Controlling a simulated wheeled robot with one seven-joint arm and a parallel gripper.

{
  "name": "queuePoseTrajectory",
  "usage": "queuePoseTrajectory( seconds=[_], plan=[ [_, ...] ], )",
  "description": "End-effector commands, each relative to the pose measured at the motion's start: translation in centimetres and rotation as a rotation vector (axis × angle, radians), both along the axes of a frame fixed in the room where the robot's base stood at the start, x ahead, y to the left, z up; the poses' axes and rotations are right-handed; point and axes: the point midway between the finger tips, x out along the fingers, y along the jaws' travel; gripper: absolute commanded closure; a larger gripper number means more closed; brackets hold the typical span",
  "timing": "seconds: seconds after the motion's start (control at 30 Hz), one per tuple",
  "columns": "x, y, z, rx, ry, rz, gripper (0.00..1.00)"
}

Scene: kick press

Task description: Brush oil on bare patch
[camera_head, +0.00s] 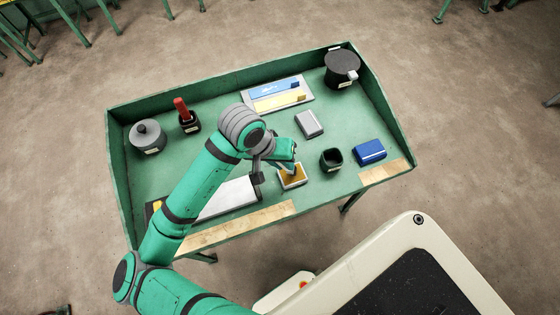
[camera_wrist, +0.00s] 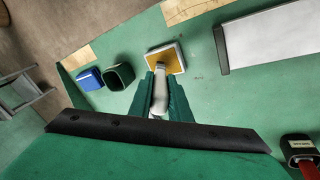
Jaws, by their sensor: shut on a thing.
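My gripper (camera_head: 287,153) is shut on a slim pale grey handle (camera_wrist: 159,92), which I take for the brush. In the wrist view the two green fingers (camera_wrist: 160,100) press on either side of it. The handle points down toward a small square plate with a yellow-brown face and pale rim (camera_head: 291,182), also in the wrist view (camera_wrist: 176,58). In the head view its lower end overlaps the plate; I cannot tell whether it touches. The bristles and any oil on them are not clear.
A black open cup (camera_head: 331,160) and a blue box (camera_head: 370,152) stand right of the plate. A grey block (camera_head: 309,124) lies behind. A large pale sheet (camera_head: 228,199) lies left. A red-handled tool (camera_head: 181,108), grey pot (camera_head: 147,136) and dark pot (camera_head: 342,69) stand near the raised rim.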

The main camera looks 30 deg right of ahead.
Motion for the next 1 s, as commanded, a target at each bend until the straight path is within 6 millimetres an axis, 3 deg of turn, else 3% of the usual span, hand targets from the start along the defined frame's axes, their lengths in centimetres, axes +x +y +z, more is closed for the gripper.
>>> queuePoseTrajectory(
  seconds=[1.0],
  plan=[
    [0.19, 0.35, -0.83, 0.0, 0.001, 0.009, 1.0]
  ],
)
